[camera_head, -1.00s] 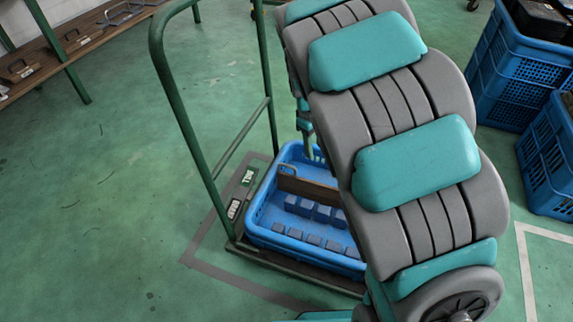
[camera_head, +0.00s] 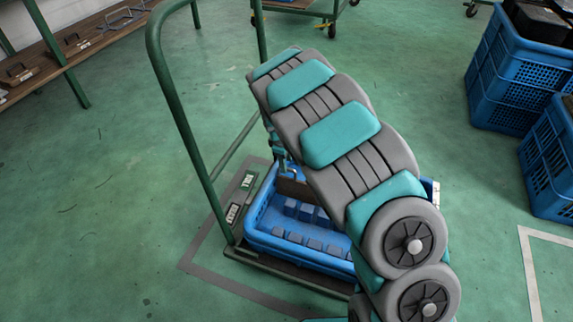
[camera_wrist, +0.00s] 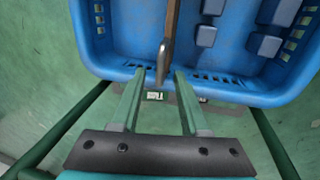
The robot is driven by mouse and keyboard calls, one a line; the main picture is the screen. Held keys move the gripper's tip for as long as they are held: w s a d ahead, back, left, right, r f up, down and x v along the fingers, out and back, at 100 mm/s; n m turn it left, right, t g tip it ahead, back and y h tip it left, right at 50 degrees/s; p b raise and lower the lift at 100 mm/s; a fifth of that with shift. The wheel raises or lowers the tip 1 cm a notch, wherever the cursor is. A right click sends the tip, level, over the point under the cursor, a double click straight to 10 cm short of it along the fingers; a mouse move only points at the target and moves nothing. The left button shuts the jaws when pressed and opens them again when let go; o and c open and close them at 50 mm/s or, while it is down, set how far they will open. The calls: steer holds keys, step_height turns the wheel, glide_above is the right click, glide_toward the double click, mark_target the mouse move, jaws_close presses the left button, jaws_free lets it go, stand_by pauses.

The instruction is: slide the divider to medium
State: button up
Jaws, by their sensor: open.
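The divider (camera_head: 297,188) is a brown wooden panel standing across the blue tray (camera_head: 300,252); my arm hides much of it in the head view. In the wrist view the divider (camera_wrist: 173,22) is seen nearly edge-on, with a grey metal handle (camera_wrist: 163,62) at its near end. My gripper (camera_wrist: 159,76) is open, its two green fingers spread on either side of the handle, apart from it.
Several blue-grey blocks (camera_head: 290,236) lie in the tray in rows. The tray stands on a dark green cart with a tall tube handle (camera_head: 185,125). Blue crates (camera_head: 510,75) stand at the right, and a wooden shelf (camera_head: 75,47) is at upper left. The floor left is clear.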

step_height(320, 180, down, 2)
steer(key=shift+w+d+f, duration=0.1)
jaws_close()
stand_by(0.4)
stand_by(1.1)
